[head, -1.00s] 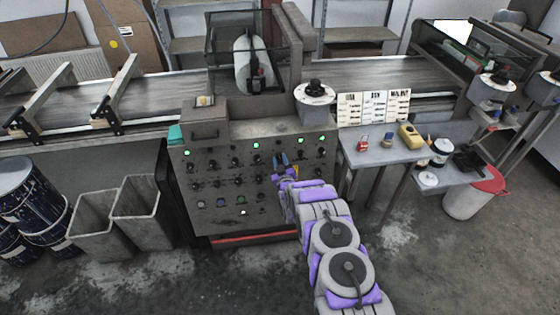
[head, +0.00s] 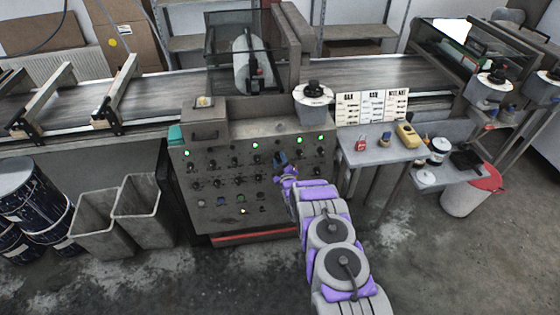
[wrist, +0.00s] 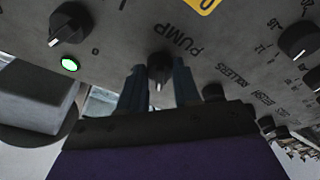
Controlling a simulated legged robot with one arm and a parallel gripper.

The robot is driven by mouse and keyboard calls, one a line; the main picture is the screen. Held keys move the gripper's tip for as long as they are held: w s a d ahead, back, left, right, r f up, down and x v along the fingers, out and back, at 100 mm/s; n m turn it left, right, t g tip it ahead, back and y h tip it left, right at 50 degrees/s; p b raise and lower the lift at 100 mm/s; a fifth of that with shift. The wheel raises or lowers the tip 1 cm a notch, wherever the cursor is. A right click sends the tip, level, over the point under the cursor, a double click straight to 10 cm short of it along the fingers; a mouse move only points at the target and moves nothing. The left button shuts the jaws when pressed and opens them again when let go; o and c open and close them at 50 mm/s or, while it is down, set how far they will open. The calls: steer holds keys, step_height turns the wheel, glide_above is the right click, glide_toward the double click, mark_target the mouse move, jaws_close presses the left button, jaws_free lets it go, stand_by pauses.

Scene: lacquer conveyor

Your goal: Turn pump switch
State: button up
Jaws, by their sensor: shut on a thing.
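The pump switch (wrist: 160,66) is a black rotary knob beside the printed word PUMP in the wrist view. Its white pointer mark points down in that picture. My gripper (wrist: 160,84) has one dark blue finger on each side of the knob and is shut on it. In the head view my gripper (head: 281,160) is at the right part of the grey control panel (head: 218,222). There the arm and fingers hide the pump switch.
Other black knobs (wrist: 71,22) (wrist: 300,40) and a lit green lamp (wrist: 69,64) are close by on the panel. A side table (head: 372,151) with small items stands to the right. Grey bins (head: 140,212) and drums stand to the left. The floor in front is clear.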

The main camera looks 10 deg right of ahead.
steer(key=shift+a, duration=0.1)
steer(key=o, duration=1.1)
steer(key=shift+c, duration=0.2)
steer(key=s+d+p, duration=0.1)
steer(key=s+p, duration=0.2)
steer(key=s, duration=1.4)
steer(key=shift+d+f, duration=0.15)
steer(key=shift+d, duration=0.2)
